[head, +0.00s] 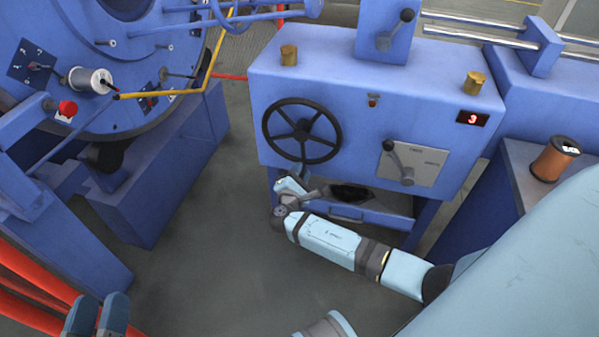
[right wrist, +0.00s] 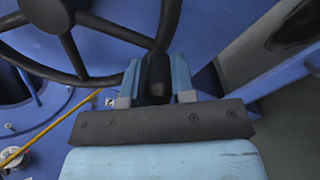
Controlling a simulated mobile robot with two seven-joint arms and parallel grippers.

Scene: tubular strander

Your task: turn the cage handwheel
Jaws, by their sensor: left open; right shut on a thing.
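The cage handwheel (head: 267,126) is a black spoked wheel on the front of the blue cabinet. My right gripper (head: 294,178) is at the wheel's lower rim. In the right wrist view its light blue fingers (right wrist: 157,78) are shut on a dark upright piece at the rim, which looks like the wheel's handle. The rim and spokes of the handwheel (right wrist: 100,28) fill the upper left there. The gripped part is hidden in the head view. My left gripper (head: 98,316) is open and empty at the bottom left, far from the wheel.
The large blue machine disc (head: 120,55) with a wire spool (head: 90,80) stands left. Grey floor (head: 200,250) is free between them.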

